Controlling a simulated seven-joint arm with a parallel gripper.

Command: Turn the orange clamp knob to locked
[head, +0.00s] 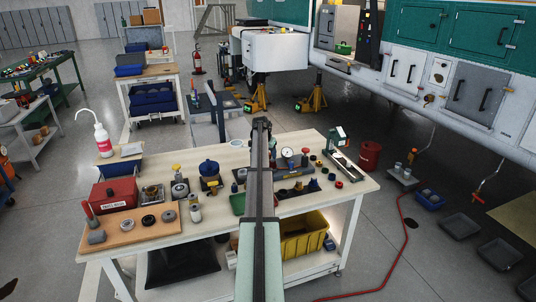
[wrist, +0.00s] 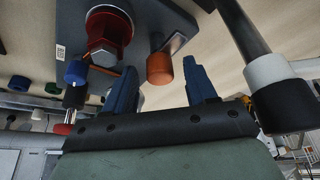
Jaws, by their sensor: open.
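My gripper (wrist: 160,72) has two blue fingers, open. The knob shows between the fingertips in the picture; I see no clear contact, and the depth is hard to tell. In the head view my arm covers the middle of the workbench (head: 222,232), and I cannot make out the knob or the fingers there.
In the wrist view a red part with a metal hex (wrist: 108,35) and a blue-capped post (wrist: 75,72) stand left of the knob, and a black-and-white cylinder (wrist: 278,85) at right. A red box (head: 115,192) and yellow bin (head: 303,235) show in the head view.

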